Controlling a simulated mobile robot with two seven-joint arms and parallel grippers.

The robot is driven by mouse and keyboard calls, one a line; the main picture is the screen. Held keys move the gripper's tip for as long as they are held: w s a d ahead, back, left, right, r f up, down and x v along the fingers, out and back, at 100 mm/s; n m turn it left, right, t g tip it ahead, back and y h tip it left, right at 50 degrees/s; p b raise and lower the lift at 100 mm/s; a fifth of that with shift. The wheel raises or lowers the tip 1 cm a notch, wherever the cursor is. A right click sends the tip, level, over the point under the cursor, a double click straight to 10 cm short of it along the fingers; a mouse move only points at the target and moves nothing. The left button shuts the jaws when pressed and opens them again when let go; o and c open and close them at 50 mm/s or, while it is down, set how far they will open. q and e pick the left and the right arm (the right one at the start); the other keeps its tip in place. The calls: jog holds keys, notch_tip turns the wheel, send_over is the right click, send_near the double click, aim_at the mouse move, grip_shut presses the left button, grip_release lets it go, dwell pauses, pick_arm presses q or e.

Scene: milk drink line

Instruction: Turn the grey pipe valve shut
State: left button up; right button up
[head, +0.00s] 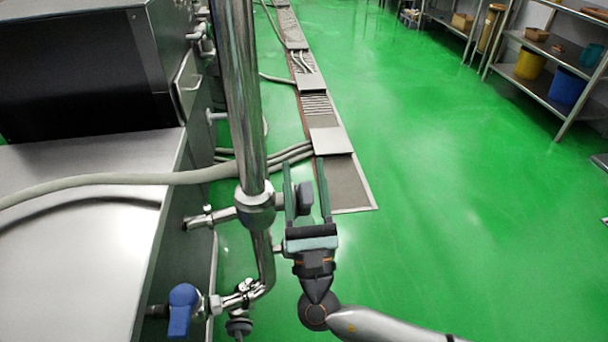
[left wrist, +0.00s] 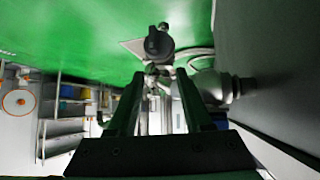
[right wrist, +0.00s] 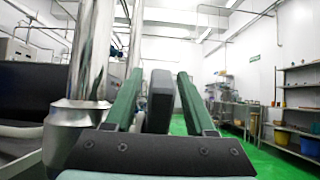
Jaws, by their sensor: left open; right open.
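The grey pipe valve's handle (head: 305,198) is a dark grey block beside a pale collar (head: 255,207) on the tall steel pipe. My right gripper (head: 305,164) is open, with one finger on each side of the handle. The handle also stands upright between the green fingers in the right wrist view (right wrist: 160,100). I cannot tell if either finger touches it. My left gripper (left wrist: 160,74) is open in the left wrist view, with nothing seen gripped between its fingers; it does not show in the head view.
A blue-handled valve (head: 182,308) sits on piping at lower left. A grey hose (head: 120,180) crosses the white counter (head: 60,260). Shelves (head: 550,90) stand at far right; the green floor between is clear.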

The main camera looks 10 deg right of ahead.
aim_at(307, 207)
jog(key=shift+s+f, duration=0.1)
jog(key=shift+f, duration=0.05)
jog(key=v, duration=0.4)
jog(key=shift+b+v, duration=0.35)
jog(key=shift+v, duration=1.25)
pick_arm(q)
jog(key=shift+t+h, duration=0.3)
jog(key=shift+t, duration=0.6)
jog(key=w+r, duration=0.1)
jog(key=r, duration=0.1)
jog(key=w+r, duration=0.2)
jog(key=shift+w, duration=0.15)
pick_arm(e)
jog(key=shift+c, duration=0.2)
